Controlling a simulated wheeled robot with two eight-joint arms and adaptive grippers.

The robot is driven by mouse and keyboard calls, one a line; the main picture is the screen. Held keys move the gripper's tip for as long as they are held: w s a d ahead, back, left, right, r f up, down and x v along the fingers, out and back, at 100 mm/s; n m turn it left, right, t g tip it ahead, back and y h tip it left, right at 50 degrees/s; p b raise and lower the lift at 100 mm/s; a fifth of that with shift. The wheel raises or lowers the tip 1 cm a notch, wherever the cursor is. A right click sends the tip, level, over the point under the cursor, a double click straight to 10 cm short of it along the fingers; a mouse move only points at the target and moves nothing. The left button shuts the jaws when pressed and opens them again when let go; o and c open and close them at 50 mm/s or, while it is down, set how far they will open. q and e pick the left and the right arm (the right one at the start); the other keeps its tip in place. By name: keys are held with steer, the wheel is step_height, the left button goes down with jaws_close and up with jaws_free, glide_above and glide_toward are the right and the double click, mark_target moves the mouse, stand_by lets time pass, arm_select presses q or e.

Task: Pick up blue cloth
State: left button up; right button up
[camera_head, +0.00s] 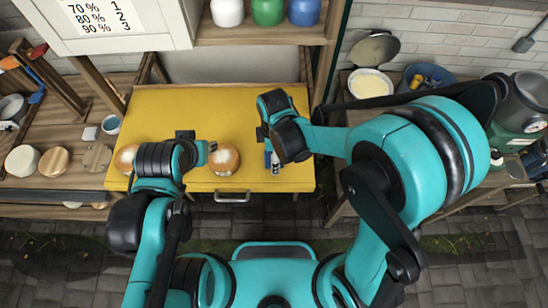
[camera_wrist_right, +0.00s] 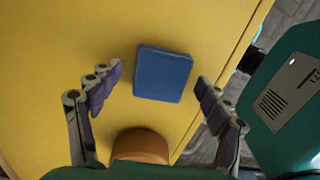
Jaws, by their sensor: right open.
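The blue cloth (camera_wrist_right: 163,73) is a flat, folded-looking rectangle on the yellow table top (camera_wrist_right: 60,40) in the right wrist view. My right gripper (camera_wrist_right: 158,90) is open, with one finger on each side of the cloth and neither visibly touching it. In the head view my right gripper (camera_head: 273,160) is over the front right of the yellow table (camera_head: 200,100) and its arm hides most or all of the cloth. My left gripper (camera_head: 200,150) is over the table's front left, and its fingers are too small to read.
A round brown-and-white item (camera_head: 223,160) stands on the table between my grippers, and another (camera_head: 126,157) is at the left. A brown round top (camera_wrist_right: 140,145) shows close below the cloth in the wrist view. The table's back middle is clear. A shelf (camera_head: 260,33) overhangs the back.

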steer(key=shift+c, duration=0.3)
steer(key=c, duration=1)
steer(key=shift+r, duration=0.5)
steer(key=r, duration=0.2)
steer(key=r+p, duration=0.1)
steer(key=r, duration=0.1)
steer(key=shift+s+d, duration=0.3)
steer(key=shift+d, duration=0.05)
steer(key=s+d+r, duration=0.2)
steer(key=s+d+r+p, duration=0.1)
steer(key=s+d+r, duration=0.1)
steer(key=s+d, duration=0.1)
steer(key=s+d+r, duration=0.2)
steer(key=shift+s+d+p, duration=0.25)
steer(key=shift+d+p, duration=0.15)
steer(key=shift+c, duration=0.3)
